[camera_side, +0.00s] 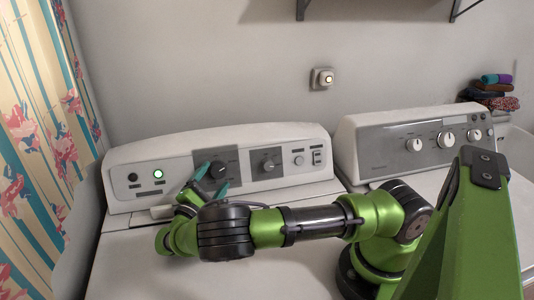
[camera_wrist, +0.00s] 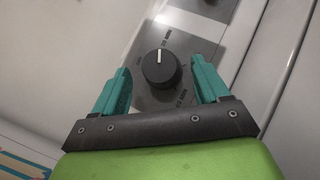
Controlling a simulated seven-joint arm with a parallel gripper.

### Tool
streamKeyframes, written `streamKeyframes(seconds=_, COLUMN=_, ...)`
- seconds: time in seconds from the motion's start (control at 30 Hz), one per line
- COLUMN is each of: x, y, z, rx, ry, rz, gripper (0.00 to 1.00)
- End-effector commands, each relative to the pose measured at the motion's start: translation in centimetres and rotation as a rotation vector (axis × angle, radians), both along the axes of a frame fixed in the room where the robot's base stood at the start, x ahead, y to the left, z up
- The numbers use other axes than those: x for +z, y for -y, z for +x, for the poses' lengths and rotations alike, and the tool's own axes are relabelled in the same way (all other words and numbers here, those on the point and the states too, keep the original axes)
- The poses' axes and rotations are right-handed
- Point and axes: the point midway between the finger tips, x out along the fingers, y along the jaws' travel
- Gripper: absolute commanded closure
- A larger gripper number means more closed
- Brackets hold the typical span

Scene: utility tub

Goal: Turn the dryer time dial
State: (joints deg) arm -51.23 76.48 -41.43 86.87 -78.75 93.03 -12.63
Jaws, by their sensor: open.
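A round black dial (camera_side: 218,170) with a white pointer line sits on a grey plate on the left machine's control panel. In the wrist view the dial (camera_wrist: 160,70) is near the middle, its white line pointing up in the picture. My gripper (camera_side: 212,179) is at the panel, its teal fingers spread either side of the dial. In the wrist view my gripper (camera_wrist: 161,66) is open, with a visible gap between each finger and the dial. It holds nothing. The side view partly hides the dial behind the fingers.
A second dark dial (camera_side: 268,164) is right of the first on the panel, with a lit green light (camera_side: 158,173) to the left. Another machine with white knobs (camera_side: 447,139) stands at right. A patterned curtain (camera_side: 45,140) hangs at left. Folded cloths (camera_side: 494,92) lie at far right.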

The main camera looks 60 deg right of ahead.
Motion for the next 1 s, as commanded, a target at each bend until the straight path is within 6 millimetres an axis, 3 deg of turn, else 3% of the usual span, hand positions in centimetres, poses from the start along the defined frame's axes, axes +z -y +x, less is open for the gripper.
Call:
streamKeyframes(seconds=0.1, x=-0.4, y=-2.3, z=-0.3, rx=0.005, ry=-0.001, rz=0.0, gripper=0.26)
streamKeyframes(seconds=0.3, x=-0.9, y=-4.8, z=-0.8, rx=0.001, ry=0.0, rz=0.0, gripper=0.26)
streamKeyframes(seconds=0.73, x=-0.8, y=-6.0, z=-0.9, rx=0.009, ry=0.002, rz=0.008, gripper=0.26)
streamKeyframes(seconds=1.0, x=0.3, y=-14.0, z=-4.1, rx=0.137, ry=-0.123, rz=0.141, gripper=0.26)
